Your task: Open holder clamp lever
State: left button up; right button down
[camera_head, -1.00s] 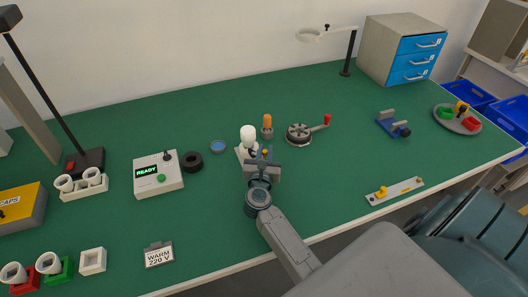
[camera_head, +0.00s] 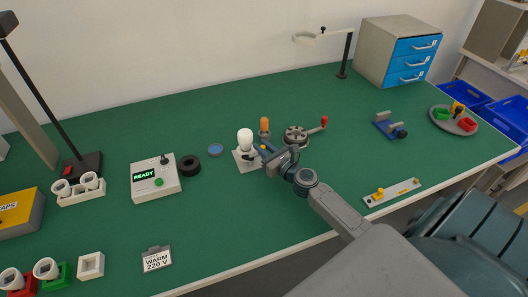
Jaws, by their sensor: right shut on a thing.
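The holder (camera_head: 243,161) is a pale base on the green table, with a white bulb (camera_head: 245,137) standing upright in it. My left gripper is not in view.
An orange-topped part (camera_head: 264,126) stands just behind the lever. A round grey device with a red-knobbed crank (camera_head: 297,136) is close behind my right gripper. A READY control box (camera_head: 155,179) and a black ring (camera_head: 189,165) are to the left.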

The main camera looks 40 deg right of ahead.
jog(key=shift+w+f+n+y+b, duration=0.1)
jog(key=shift+n+y+b, duration=0.25)
jog(key=shift+y, duration=0.25)
jog(key=c, duration=1.6)
grip_release()
jog(key=shift+c, duration=0.2)
jog(key=shift+o, duration=1.3)
jog(key=shift+w, duration=0.15)
